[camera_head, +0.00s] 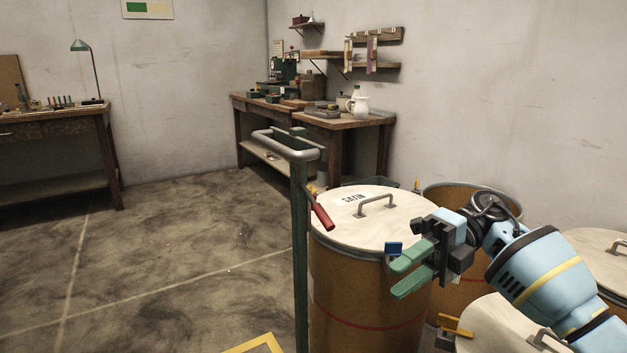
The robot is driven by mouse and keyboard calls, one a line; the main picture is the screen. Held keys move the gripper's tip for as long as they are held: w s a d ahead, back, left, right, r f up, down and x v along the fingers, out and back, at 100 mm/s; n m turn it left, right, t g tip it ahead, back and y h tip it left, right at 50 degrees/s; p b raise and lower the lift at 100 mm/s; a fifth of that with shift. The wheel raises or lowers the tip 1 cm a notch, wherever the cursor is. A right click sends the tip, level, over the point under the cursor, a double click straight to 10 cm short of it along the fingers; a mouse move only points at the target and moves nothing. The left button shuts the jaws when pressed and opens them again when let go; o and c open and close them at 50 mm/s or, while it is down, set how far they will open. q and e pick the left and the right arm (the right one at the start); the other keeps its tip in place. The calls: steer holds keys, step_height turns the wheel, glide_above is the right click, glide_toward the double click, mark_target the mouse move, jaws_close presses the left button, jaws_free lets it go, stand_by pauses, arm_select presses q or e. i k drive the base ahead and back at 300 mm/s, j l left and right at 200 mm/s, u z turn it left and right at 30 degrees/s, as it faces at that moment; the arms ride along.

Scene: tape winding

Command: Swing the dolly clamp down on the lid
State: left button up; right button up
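The dolly is a green post (300,250) with a grey handle loop on top, standing at the left of a brown drum (350,290). Its clamp has a red grip (321,214) that slants down to the right from the post, in front of the lid's left edge. I cannot tell whether the clamp touches the lid. The pale lid (378,232) lies on the drum, with "SATIN" lettering and a metal handle. My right gripper (396,279) has green fingers, parted and empty, in front of the drum's right side, right of and below the red grip. My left gripper is out of view.
A blue tab (393,248) shows at the lid's rim near my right gripper. An open drum (470,190) stands behind, and other lidded drums (490,325) stand right and in front. Workbenches (350,122) line the wall.

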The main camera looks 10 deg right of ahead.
mark_target(308, 205)
steer(key=i+l, duration=0.1)
steer(key=i, duration=1.1)
